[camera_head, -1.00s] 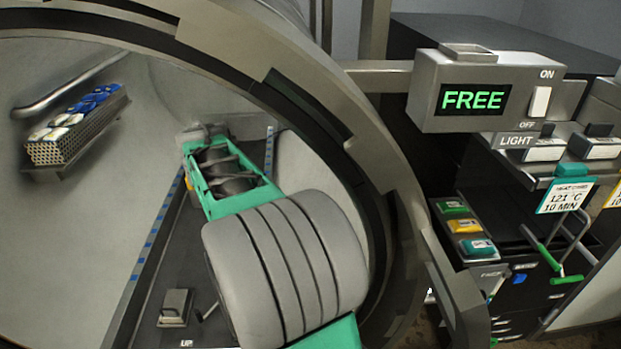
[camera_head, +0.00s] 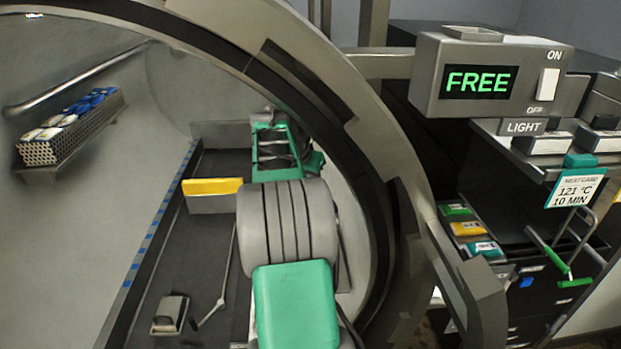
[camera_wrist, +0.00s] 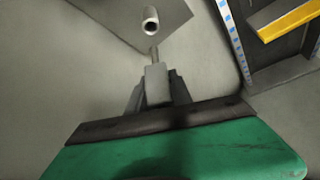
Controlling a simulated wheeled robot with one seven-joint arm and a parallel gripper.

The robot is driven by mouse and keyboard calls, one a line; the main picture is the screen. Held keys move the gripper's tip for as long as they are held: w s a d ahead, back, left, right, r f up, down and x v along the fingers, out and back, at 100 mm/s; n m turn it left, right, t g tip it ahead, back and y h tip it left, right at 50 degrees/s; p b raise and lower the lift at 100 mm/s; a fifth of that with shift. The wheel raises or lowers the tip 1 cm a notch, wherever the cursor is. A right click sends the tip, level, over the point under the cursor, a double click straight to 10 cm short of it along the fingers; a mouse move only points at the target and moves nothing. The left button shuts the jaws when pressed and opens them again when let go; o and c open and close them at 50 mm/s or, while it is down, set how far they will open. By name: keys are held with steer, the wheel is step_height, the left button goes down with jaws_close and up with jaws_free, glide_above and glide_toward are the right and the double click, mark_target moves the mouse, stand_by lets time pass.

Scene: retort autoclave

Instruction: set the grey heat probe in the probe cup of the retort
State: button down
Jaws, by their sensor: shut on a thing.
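My gripper (camera_wrist: 156,92) is seen from behind in the wrist view, with its dark fingers shut on the grey heat probe (camera_wrist: 156,78). The probe's thin metal rod (camera_wrist: 153,55) points away from me. Just past the rod's tip, a short grey tube that looks like the probe cup (camera_wrist: 151,18) shows its round open end. The tip and the tube look close, but I cannot tell whether they touch. In the head view my arm reaches deep into the retort (camera_head: 375,150) and hides the gripper, probe and cup.
A perforated basket (camera_head: 70,140) of blue and white pouches sits on the left wall shelf. A yellow-topped block (camera_head: 212,187) stands left of my arm. A small box (camera_head: 170,315) and a thin lever (camera_head: 215,308) are on the floor. The light box (camera_head: 495,80) reads FREE.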

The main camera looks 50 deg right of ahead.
steer(key=shift+f+b, duration=3.2)
steer(key=shift+f, duration=1.5)
steer(key=shift+f+b, duration=0.35)
steer(key=shift+f, duration=0.15)
steer(key=c, duration=1.1)
jaws_free()
